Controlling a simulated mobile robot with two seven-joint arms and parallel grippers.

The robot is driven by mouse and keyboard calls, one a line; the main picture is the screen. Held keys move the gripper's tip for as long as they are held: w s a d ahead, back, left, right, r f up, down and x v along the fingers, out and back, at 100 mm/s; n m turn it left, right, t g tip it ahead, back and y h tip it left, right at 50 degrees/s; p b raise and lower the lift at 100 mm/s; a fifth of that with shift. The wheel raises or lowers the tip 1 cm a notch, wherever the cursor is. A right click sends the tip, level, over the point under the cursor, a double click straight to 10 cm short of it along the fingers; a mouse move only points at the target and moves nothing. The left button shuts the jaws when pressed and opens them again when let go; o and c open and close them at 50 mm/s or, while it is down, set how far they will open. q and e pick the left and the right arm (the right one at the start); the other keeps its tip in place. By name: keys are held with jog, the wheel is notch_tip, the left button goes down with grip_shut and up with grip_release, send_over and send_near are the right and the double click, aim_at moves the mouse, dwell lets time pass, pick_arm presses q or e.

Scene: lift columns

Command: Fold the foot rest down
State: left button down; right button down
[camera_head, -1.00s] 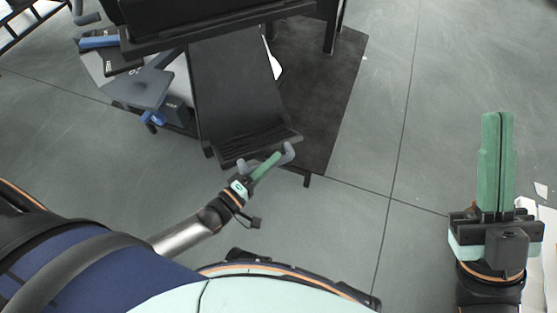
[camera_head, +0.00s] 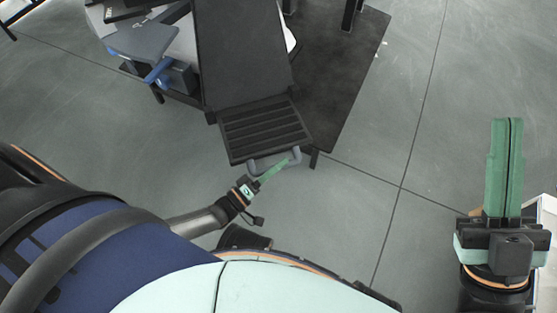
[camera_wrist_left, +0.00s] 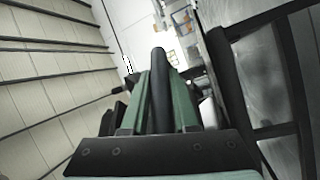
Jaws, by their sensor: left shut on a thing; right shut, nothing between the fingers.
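The foot rest (camera_head: 265,130) is a black ribbed plate at the lower end of a long black panel (camera_head: 240,55) in the head view. Its ribbed face points up toward the head camera. A grey looped handle (camera_head: 256,164) sits at its near edge. My left gripper (camera_head: 286,165) is shut on the handle. In the left wrist view its green fingers (camera_wrist_left: 162,85) are closed around a dark bar (camera_wrist_left: 161,65). My right gripper (camera_head: 508,122) is shut and empty, held at the far right, well away from the foot rest.
A grey seat-like pad (camera_head: 140,42) with blue parts stands left of the panel. A dark mat (camera_head: 345,75) lies on the floor right of the panel. Grey tiled floor between the mat and my right gripper is clear. A pale box edge (camera_head: 546,215) shows at the right.

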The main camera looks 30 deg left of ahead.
pick_arm(q)
jog(key=shift+f, duration=0.7)
jog(key=c, duration=0.7)
grip_release()
jog(key=shift+r, duration=0.15)
